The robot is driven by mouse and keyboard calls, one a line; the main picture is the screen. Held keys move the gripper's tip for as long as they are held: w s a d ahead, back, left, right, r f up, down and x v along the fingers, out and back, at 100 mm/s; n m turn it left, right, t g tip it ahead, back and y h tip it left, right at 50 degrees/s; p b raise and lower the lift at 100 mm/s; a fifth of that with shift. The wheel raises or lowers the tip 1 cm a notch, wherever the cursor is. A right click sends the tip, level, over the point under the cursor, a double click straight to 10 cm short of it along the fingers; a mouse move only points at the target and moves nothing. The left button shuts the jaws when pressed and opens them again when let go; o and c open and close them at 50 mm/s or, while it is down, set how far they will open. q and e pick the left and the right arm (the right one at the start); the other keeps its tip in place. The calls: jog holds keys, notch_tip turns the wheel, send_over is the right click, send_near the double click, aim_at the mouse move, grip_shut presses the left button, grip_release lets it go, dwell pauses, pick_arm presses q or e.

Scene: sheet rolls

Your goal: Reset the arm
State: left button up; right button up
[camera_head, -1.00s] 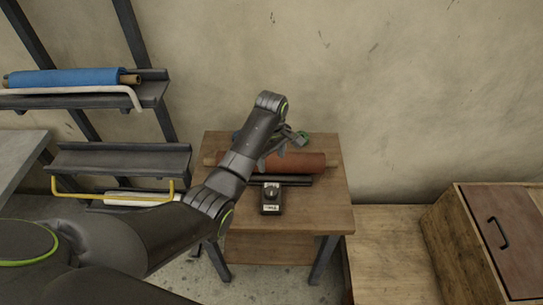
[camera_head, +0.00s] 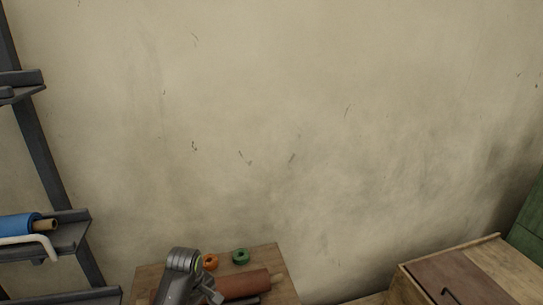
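My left arm shows at the bottom of the head view, its wrist raised over the left part of a small wooden table (camera_head: 262,256). Part of my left gripper (camera_head: 208,291) shows below the wrist at the picture's lower edge. Its fingers are too small and cut off to tell open from shut. A red-brown sheet roll (camera_head: 245,284) lies on the table just right of the gripper, partly hidden by the arm. I cannot tell whether they touch. My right gripper is out of view.
An orange ring (camera_head: 210,262) and a green ring (camera_head: 241,257) lie at the table's back. A dark rack (camera_head: 72,232) at left holds a blue roll (camera_head: 17,225). A wooden cabinet (camera_head: 495,272) stands at lower right. The wall above is bare.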

pick_arm(q)
jog(key=s+a+f+m+t, duration=0.1)
jog(key=s+a+f+m, duration=0.15)
jog(key=s, duration=0.55)
jog(key=s+a+f+m+t, duration=0.15)
jog(key=s+a, duration=0.25)
jog(key=s, duration=0.4)
jog(key=s+a+r+m+y, duration=0.1)
jog(key=s+a+r+m, duration=0.15)
jog(key=s, duration=0.55)
jog(key=s+a+r+m+y, duration=0.1)
jog(key=s+r+m, duration=0.25)
jog(key=s, duration=0.55)
notch_tip(320, 180, down, 31)
jog(key=a+b, duration=0.2)
jog(key=b, duration=0.5)
jog(key=s+f+g+b, duration=0.1)
jog(key=s+f+b, duration=0.1)
jog(key=s+f, duration=0.5)
jog(key=s+d+f+g+h+b, duration=0.1)
jog(key=s+f+b, duration=0.2)
jog(key=s+f, duration=0.4)
notch_tip(320, 180, down, 9)
jog(key=shift+s+d+r+b, duration=0.2)
jog(key=shift+s+d+b, duration=0.1)
jog(key=shift+s+b, duration=0.1)
